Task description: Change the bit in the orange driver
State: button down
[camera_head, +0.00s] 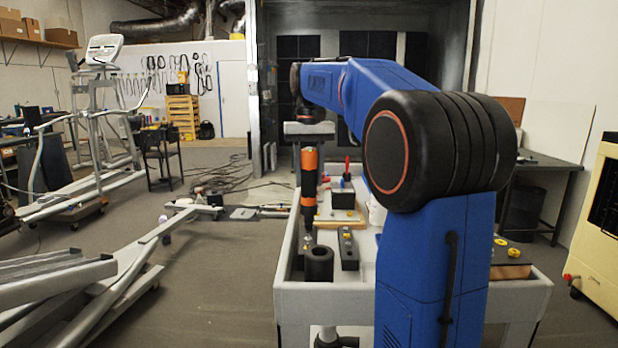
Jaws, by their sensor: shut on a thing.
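The orange driver (309,167) hangs upright under my gripper (309,136), which is shut on its top end. The driver has orange bands and a dark middle, and its lower tip points down over the cart tray (291,262). A small dark block with a light bit-like piece (307,238) is just below the tip. I cannot tell whether the tip touches it. A second dark block (348,248) stands to the right, and a black round holder (318,264) stands in front. The fingers are small and partly hidden.
A black box with red and blue tools (344,198) stands further back in the tray. Yellow round pieces (501,242) lie at the right. My blue arm hides the tray's middle. An elliptical trainer (105,130) and frame parts (130,252) stand at the left.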

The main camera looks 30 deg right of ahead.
aim_at(309, 148)
jog(key=shift+r, duration=2.2)
jog(key=shift+r, duration=0.1)
jog(key=shift+r, duration=2.5)
jog(key=shift+d, duration=0.1)
